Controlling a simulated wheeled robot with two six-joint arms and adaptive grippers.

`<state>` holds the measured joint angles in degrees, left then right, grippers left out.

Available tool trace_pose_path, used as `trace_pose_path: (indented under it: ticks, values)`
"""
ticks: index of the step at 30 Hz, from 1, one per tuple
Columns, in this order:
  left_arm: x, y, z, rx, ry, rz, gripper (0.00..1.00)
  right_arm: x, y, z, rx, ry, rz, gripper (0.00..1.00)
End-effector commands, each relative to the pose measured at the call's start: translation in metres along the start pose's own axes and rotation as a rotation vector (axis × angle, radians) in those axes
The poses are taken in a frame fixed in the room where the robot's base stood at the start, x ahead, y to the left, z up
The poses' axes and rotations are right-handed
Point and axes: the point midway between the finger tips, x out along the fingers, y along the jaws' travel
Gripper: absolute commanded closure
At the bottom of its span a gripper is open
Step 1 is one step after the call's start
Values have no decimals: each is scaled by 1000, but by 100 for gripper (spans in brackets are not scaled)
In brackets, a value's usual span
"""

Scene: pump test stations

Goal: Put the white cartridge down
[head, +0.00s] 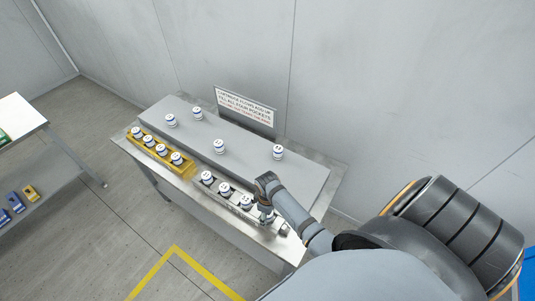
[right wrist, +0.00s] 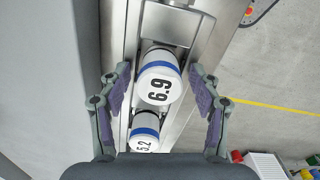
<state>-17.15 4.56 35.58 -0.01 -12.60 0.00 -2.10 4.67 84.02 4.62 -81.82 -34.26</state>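White cartridges with blue bands stand on the station. The cartridge marked 6.9 (right wrist: 159,82) stands upright in the metal rack (head: 233,205), at its right end in the head view. My right gripper (right wrist: 160,70) is open over it, one finger on each side, with a visible gap to both. In the head view my right gripper (head: 267,211) partly hides that cartridge. A cartridge marked 5.2 (right wrist: 145,130) stands beside it in the rack. My left gripper is in neither view.
A yellow tray (head: 187,171) with several cartridges sits at the table's left. More cartridges, such as one at the right (head: 278,152), stand spread on the grey raised top (head: 245,165). A sign (head: 245,108) stands behind. A side table (head: 20,118) is at far left.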

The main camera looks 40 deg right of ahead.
Motion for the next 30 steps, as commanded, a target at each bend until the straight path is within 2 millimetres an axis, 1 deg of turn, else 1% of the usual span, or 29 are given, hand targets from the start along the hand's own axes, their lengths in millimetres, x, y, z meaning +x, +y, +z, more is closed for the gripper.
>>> trace_pose_path:
  ticks: [5, 8, 11, 15, 18, 21, 25, 30]
  values:
    - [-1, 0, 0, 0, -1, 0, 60, -1, 0, 0, 0, 0, 0, 37]
    - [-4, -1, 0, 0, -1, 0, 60, -12, 0, 0, 0, 0, 1, 37]
    - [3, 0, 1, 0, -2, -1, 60, -28, 2, -1, 0, 3, 4, 37]
    - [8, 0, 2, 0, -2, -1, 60, -66, 1, -1, -1, 3, 4, 37]
    - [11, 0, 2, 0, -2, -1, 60, -90, 1, -1, 0, 4, 4, 37]
    - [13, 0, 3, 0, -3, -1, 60, -110, 1, 0, 0, 2, 3, 37]
    - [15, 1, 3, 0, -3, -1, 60, -126, 0, 0, -1, 1, 1, 37]
    - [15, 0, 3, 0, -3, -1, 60, -132, 0, 0, 0, -1, -1, 37]
